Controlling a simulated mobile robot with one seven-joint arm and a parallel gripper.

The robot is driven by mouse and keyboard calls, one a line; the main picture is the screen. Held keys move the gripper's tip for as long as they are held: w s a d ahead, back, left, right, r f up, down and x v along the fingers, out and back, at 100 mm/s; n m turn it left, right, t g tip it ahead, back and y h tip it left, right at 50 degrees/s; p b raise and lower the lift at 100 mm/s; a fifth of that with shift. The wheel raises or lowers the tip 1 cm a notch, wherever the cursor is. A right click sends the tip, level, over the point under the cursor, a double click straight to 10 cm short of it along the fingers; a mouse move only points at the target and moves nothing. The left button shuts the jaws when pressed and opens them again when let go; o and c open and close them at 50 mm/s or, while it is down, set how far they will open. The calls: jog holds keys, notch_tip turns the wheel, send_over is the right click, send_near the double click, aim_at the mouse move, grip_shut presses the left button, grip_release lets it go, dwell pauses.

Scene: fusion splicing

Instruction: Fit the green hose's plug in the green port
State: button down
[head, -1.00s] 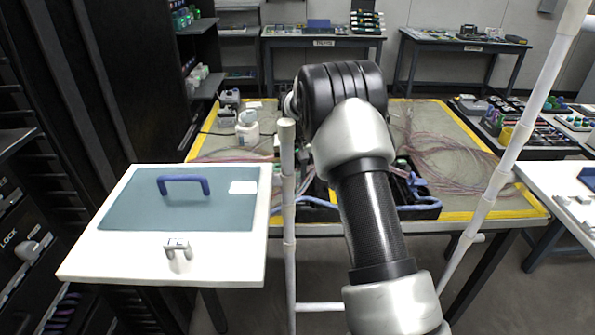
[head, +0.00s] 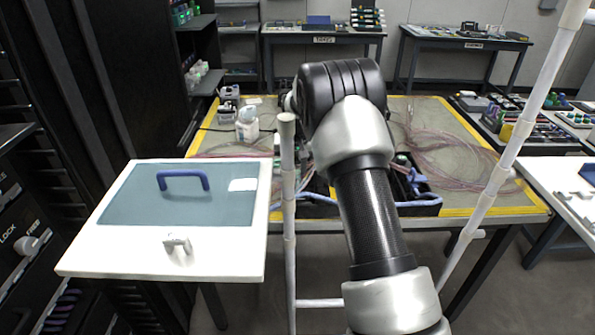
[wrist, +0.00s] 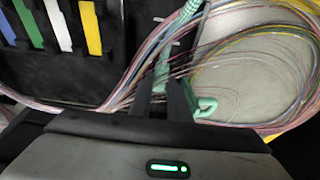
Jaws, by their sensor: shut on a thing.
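My gripper (wrist: 166,100) is at the lower middle of the wrist view, its two dark fingers pointing up the picture. They are shut on the pale green hose's end (wrist: 163,68), which rises between and beyond the fingertips. A green hose loop (wrist: 207,106) shows just right of the fingers. A green strip (wrist: 27,22) stands among blue, white and yellow strips on a black panel at the upper left. I cannot make out the green port or the plug's tip. In the head view my arm hides the gripper.
Thin pink and yellow fibres (wrist: 250,45) curl around the gripper. In the head view, a yellow-edged bench (head: 470,212) holds a black bin (head: 425,208) with blue hose and a white bottle (head: 246,124).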

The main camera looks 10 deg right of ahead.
jog(key=shift+f, duration=0.5)
jog(key=c, duration=1.6)
grip_release()
jog(key=shift+s, duration=0.1)
